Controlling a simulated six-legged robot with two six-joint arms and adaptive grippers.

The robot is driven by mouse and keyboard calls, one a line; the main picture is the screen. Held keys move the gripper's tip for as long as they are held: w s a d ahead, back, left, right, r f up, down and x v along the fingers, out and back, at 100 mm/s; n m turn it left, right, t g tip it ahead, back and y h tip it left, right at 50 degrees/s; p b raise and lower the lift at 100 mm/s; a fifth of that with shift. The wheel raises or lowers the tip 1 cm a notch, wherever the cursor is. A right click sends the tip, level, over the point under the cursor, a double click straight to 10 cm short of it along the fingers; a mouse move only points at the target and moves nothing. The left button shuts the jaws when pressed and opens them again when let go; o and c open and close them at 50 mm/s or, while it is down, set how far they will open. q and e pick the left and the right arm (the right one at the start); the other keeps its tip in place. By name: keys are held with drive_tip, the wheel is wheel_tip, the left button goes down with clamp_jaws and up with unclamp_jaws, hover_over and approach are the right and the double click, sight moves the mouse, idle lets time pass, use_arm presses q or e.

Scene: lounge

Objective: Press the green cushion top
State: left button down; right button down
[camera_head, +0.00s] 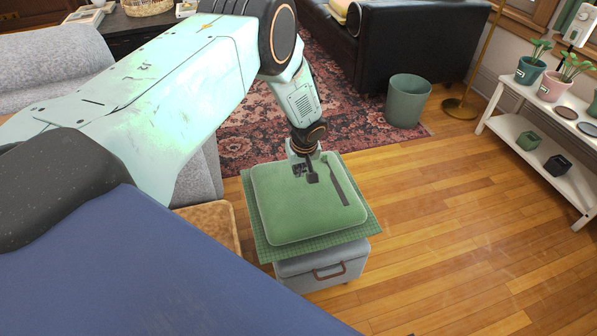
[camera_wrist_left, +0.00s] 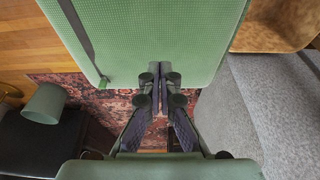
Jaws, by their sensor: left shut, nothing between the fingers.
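The green cushion (camera_head: 290,215) is square with rounded edges and lies flat on a green checked cloth (camera_head: 325,238) over a grey box-like ottoman (camera_head: 318,272). A narrow dark strip (camera_head: 338,183) runs along the cushion's right side. My left gripper (camera_head: 307,176) points down over the far part of the cushion, shut and empty. In the left wrist view the closed fingertips (camera_wrist_left: 160,72) overlap the edge of the cushion (camera_wrist_left: 150,35). I cannot tell whether they touch it. My right gripper is not in view.
A brown-topped piece (camera_head: 212,222) and a grey sofa (camera_head: 200,175) stand close on the left. A green bin (camera_head: 407,100) and a white plant shelf (camera_head: 540,140) stand to the right. The wood floor (camera_head: 450,230) right of the ottoman is clear.

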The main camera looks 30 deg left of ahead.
use_arm(q)
drive_tip(key=shift+p+v, duration=0.35)
drive_tip(key=shift+v, duration=0.8)
drive_tip(key=shift+f, duration=0.1)
